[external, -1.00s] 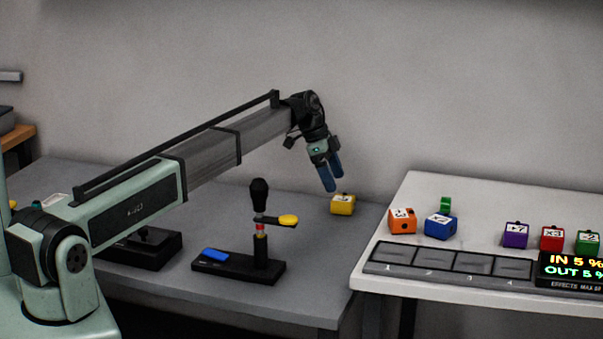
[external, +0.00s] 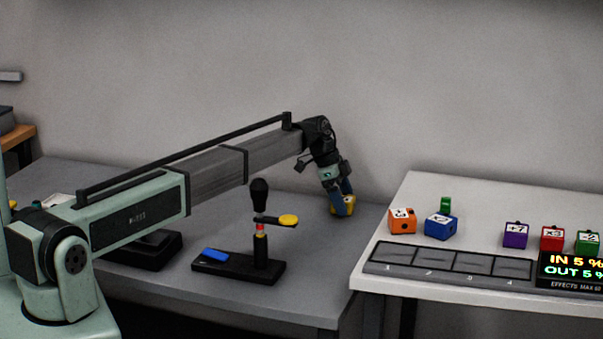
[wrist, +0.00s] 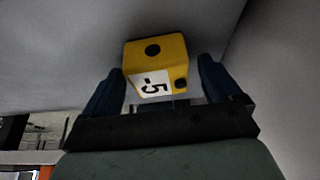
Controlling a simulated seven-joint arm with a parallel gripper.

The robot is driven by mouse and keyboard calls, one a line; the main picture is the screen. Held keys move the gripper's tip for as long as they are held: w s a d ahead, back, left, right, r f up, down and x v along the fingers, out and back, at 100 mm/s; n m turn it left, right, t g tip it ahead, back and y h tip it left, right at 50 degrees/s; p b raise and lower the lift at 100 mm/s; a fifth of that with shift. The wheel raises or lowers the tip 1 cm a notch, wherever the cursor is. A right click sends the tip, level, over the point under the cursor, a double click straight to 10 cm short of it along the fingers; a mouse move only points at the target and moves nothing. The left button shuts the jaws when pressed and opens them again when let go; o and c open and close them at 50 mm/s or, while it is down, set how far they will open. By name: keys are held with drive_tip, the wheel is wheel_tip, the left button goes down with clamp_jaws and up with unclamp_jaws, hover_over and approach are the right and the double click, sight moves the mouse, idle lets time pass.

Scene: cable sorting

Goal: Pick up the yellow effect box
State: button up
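The yellow effect box (external: 344,207) sits on the grey table near its right back edge. It has black dots and a white label reading "-5", which shows in the wrist view (wrist: 157,68). My gripper (external: 341,203) is down at the box with its blue fingers around it. In the wrist view my gripper (wrist: 163,80) is open, with one finger on each side of the box. A gap shows between the box and each finger there, wider on the right.
A black stand with a yellow-tipped lever (external: 288,221) is on the grey table, left of my gripper. The white table (external: 430,184) at right holds orange (external: 402,221), blue (external: 440,226), green, purple and red boxes, a numbered slot tray (external: 450,262) and a display.

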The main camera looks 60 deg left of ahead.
drive_tip(key=c, duration=1.1)
drive_tip(key=shift+c, duration=0.2)
